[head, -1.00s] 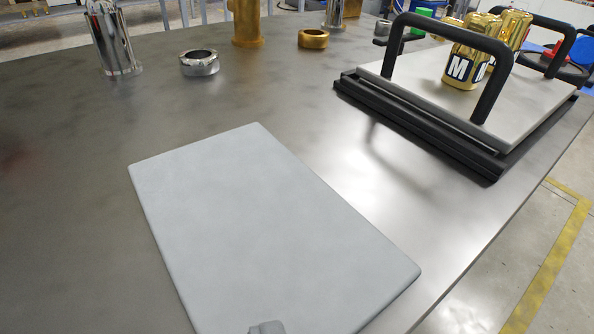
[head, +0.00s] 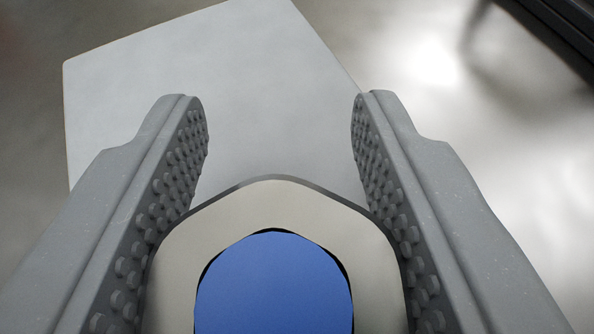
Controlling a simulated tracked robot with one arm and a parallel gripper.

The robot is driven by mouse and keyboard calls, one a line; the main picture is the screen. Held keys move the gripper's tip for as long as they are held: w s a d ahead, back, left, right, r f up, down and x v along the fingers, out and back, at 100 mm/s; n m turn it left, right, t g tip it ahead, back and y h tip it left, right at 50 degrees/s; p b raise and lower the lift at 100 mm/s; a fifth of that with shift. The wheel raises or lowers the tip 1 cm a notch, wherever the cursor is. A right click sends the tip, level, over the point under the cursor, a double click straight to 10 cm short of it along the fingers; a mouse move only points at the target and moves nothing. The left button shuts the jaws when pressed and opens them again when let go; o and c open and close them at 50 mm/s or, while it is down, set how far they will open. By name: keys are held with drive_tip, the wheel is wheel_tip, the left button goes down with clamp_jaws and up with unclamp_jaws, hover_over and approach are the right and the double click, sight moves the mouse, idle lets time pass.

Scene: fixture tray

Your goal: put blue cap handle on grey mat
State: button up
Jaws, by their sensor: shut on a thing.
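The blue cap handle shows as a pale metallic, rounded hexagonal collar (head: 180,265) around a blue round cap (head: 274,285). It sits at the bottom centre, and its lower part is cut off by the frame edge. My gripper (head: 280,115) has one studded grey finger on each side of the collar and is shut on it. The grey mat (head: 220,75) lies beyond and below the fingers, on the table. The handle overlaps the mat's near part in the picture. Whether the handle touches the mat cannot be told.
The metal table top (head: 430,70) is bare to the right of the mat and at the left edge. A dark edge of the black tray fixture (head: 565,30) shows at the upper right.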

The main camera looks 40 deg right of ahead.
drive_tip(key=shift+f, duration=0.55)
drive_tip(key=shift+f, duration=0.1)
drive_tip(key=o, duration=1.2)
drive_tip(key=v, duration=1.2)
